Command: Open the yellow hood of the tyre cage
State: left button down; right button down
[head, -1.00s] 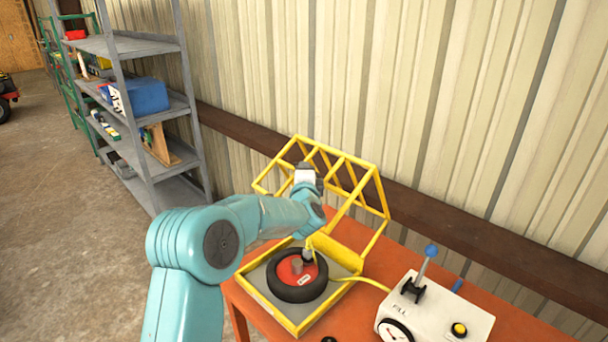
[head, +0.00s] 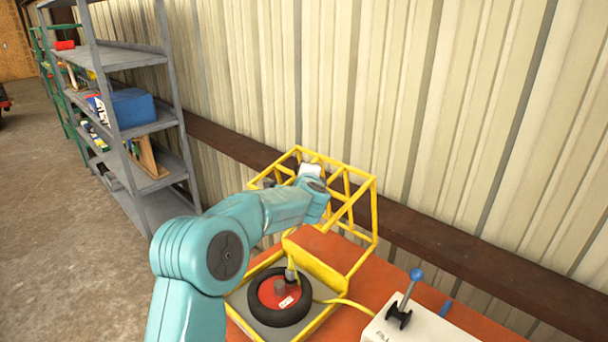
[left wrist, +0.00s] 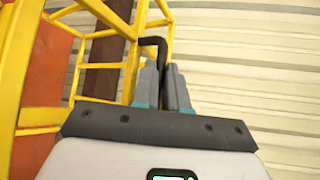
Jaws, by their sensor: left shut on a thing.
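The yellow hood (head: 358,247) of the tyre cage stands raised, with its lower edge at the back of the cage's base (head: 318,326). It is a frame of yellow bars, also in the left wrist view (left wrist: 133,68). A black tyre (head: 258,310) with a red hub lies flat on the base, uncovered. My left gripper (left wrist: 167,80) is shut on the hood's black handle (left wrist: 153,41). In the head view my teal arm partly hides the hood, and the fingers are hard to make out. My right gripper is not in view.
The cage stands on an orange table (head: 385,288) against a corrugated wall (head: 430,120) with a brown rail (head: 430,235). A white control box (head: 430,328) with a blue-knobbed lever stands to the right. Grey shelves (head: 150,128) stand at left. Open floor lies in front of the shelves.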

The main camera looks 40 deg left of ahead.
pick_arm(q)
jog(key=shift+w+a+r, duration=0.1)
jog(key=shift+w+r, duration=0.2)
jog(key=shift+r, duration=0.15)
jog(key=c, duration=1.3)
grip_release()
jog(key=shift+o, duration=0.7)
jog(key=shift+s, duration=0.25)
jog(key=shift+w+f, duration=0.1)
jog(key=shift+f, duration=0.1)
jog(key=shift+d, duration=0.35)
jog(key=b+v, duration=0.2)
jog(key=v, duration=1.4)
jog(key=shift+r, duration=0.2)
jog(key=shift+a, duration=0.15)
